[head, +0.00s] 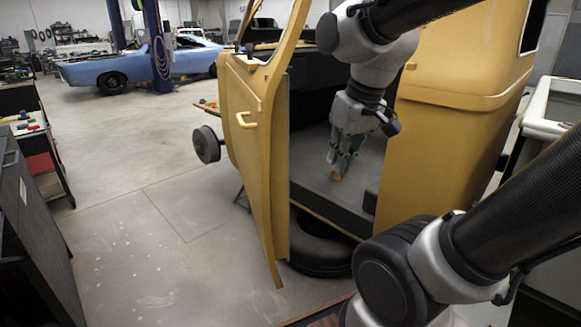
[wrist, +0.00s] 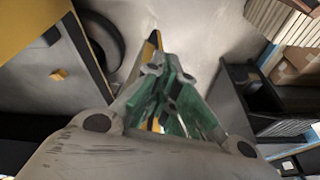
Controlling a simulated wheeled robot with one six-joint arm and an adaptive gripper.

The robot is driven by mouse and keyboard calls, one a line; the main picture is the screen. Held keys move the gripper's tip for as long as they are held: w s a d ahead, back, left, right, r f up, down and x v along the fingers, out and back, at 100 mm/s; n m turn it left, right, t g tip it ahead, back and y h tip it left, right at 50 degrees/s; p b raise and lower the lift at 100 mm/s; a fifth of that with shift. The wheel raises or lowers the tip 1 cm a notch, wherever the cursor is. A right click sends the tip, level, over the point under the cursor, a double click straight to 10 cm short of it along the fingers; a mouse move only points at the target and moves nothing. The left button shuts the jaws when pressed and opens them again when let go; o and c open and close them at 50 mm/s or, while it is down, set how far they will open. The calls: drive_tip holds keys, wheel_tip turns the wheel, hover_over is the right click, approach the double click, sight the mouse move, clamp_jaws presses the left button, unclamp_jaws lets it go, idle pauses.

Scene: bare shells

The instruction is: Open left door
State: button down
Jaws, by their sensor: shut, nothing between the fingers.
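The yellow left door (head: 262,150) stands partly open at the front of the yellow cab, with a gap between it and the rear body panel. Its yellow handle (head: 245,119) is on the outer face, away from my gripper. My gripper (head: 338,168) is shut and empty, pointing down in the doorway on the inner side of the door. In the wrist view the green fingers of my gripper (wrist: 158,78) come together, and a narrow yellow and dark strip, apparently the door edge (wrist: 151,45), shows just beyond them. Whether they touch it cannot be told.
The yellow rear panel (head: 450,130) bounds the doorway on the right. A tyre (head: 318,255) lies below the sill. A small orange block (wrist: 58,74) is on the grey cab floor. A dark cabinet (head: 35,240) stands at the left. Open floor (head: 150,215) lies between it and the door.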

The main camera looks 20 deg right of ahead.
drive_tip(key=s+d+f+m+h, duration=0.1)
drive_tip(key=s+d, duration=0.2)
drive_tip(key=d, duration=0.1)
drive_tip(key=w+d+f+m+t, duration=0.1)
drive_tip(key=w+d+f+m, duration=0.15)
drive_tip(key=w+f, duration=0.55)
drive_tip(key=w+d+f+m, duration=0.2)
drive_tip(key=w+d+f, duration=0.2)
drive_tip(key=f, duration=0.7)
drive_tip(key=w+d+f+m+t, duration=0.1)
drive_tip(key=w+d+f+m, duration=0.15)
drive_tip(key=w+f, duration=0.6)
drive_tip(key=w+a+f+m+t+y, duration=0.1)
drive_tip(key=w+f+m+t, duration=0.1)
drive_tip(key=w+m+t, duration=0.3)
drive_tip(key=w+a+r+m+t+y, duration=0.1)
drive_tip(key=w+r+m+t, duration=0.3)
drive_tip(key=r+t, duration=0.45)
drive_tip(key=w+a+r+g, duration=0.1)
drive_tip(key=w+a, duration=0.4)
drive_tip(key=w, duration=0.5)
drive_tip(key=shift+w+r, duration=0.15)
drive_tip(key=shift+w, duration=0.1)
